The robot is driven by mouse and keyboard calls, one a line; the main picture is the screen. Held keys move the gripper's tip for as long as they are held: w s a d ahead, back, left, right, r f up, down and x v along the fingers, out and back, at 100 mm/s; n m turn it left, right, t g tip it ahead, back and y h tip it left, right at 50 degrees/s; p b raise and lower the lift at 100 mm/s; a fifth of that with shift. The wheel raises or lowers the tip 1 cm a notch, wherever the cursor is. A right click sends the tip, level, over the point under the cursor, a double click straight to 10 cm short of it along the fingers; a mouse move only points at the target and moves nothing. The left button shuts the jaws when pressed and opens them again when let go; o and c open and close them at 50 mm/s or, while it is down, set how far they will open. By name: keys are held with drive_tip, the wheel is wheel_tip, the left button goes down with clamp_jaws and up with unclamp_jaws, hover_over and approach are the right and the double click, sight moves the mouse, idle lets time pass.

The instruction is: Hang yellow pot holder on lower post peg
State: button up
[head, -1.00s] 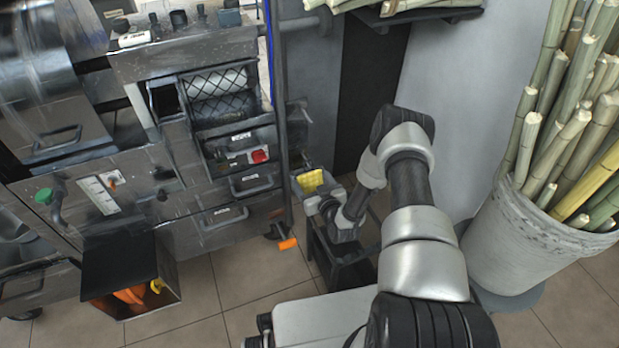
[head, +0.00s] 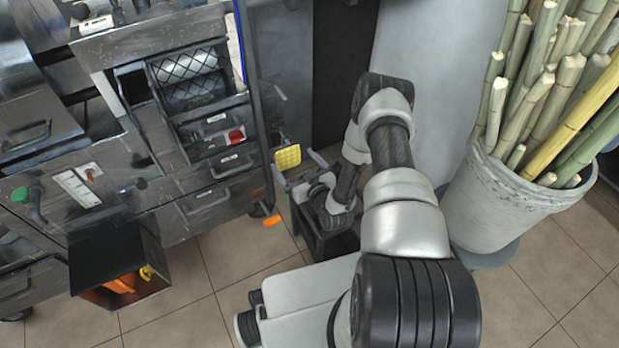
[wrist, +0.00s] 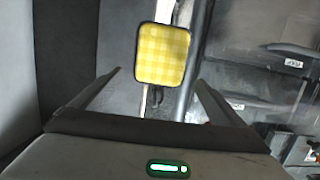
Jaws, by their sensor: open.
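The yellow checked pot holder (head: 288,157) with a dark rim is upright beside the dark vertical post (head: 263,130), near the machine's drawers. In the wrist view the pot holder (wrist: 163,54) faces me, in front of the post (wrist: 197,50).
The drawer machine (head: 205,130) stands left of the post. An open box with orange items (head: 122,285) juts out at lower left. A bucket of cane (head: 505,210) stands at right. An orange piece (head: 272,220) shows near the post's foot.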

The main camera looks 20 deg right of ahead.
drive_tip(key=p+v, duration=0.2)
drive_tip(key=v, duration=1)
drive_tip(key=w+d+r+n+g+h, duration=0.1)
drive_tip(key=w+d+r+g, duration=0.1)
drive_tip(key=w+r, duration=0.55)
drive_tip(key=w+d+r+n+g+h, duration=0.15)
drive_tip(key=w+r, duration=0.35)
drive_tip(key=r, duration=0.6)
drive_tip(key=s+r+m+g+h, duration=0.1)
drive_tip(key=s+r+m+g, duration=0.2)
drive_tip(key=r, duration=1.1)
drive_tip(key=s+a+r+m+g, duration=0.15)
drive_tip(key=s+r, duration=0.35)
drive_tip(key=s, duration=0.5)
drive_tip(key=s+a+r+g, duration=0.1)
drive_tip(key=s+a+r, duration=0.25)
drive_tip(key=s, duration=0.55)
drive_tip(key=s+a+r+g, duration=0.1)
drive_tip(key=s+a+r, duration=0.1)
drive_tip(key=s+r, duration=0.6)
wheel_tip(320, 180, up, 21)
drive_tip(key=s+p, duration=0.1)
drive_tip(key=p, duration=2.3)
drive_tip(key=shift+s+d, duration=0.25)
drive_tip(key=shift+s, duration=0.15)
